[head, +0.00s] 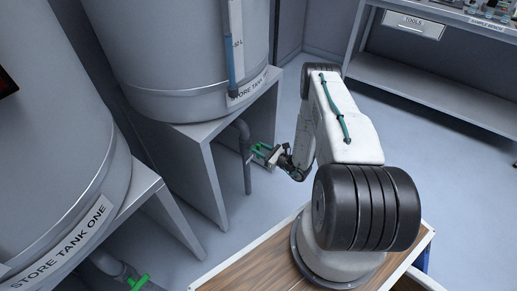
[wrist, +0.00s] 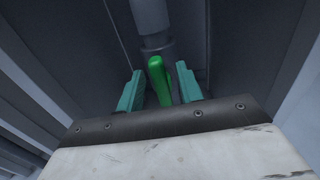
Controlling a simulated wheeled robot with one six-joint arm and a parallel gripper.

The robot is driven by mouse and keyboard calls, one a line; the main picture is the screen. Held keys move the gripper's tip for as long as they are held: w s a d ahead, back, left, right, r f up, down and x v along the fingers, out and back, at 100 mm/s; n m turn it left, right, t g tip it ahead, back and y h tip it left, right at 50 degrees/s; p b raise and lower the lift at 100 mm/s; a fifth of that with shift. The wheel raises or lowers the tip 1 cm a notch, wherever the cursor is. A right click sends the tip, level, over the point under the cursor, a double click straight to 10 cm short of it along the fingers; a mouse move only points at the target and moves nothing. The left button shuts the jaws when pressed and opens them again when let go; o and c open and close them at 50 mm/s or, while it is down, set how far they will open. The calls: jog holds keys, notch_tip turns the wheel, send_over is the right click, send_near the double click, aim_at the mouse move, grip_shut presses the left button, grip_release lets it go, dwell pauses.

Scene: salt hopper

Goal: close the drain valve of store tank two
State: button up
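Store tank two (head: 180,60) stands at the back, with its name label on the lower rim. A grey drain pipe (head: 243,150) comes down at the right side of its stand. The green valve handle (head: 258,151) is on this pipe, with my gripper (head: 267,155) right at it. In the wrist view the green handle (wrist: 157,75) is between the two teal fingers of my gripper (wrist: 160,90). The fingers are open, with a visible gap on each side of the handle. The grey pipe (wrist: 151,18) shows beyond it.
Store tank one (head: 50,140) is at the left, with its own green valve handle (head: 139,283) low at the bottom edge. The stand of tank two (head: 201,165) is close left of my gripper. A bench (head: 440,85) with a tools drawer is at the back right. Floor between is clear.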

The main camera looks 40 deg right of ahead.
jog(key=shift+w+a, duration=0.25)
jog(key=shift+w, duration=0.3)
jog(key=shift+c, duration=0.3)
grip_shut()
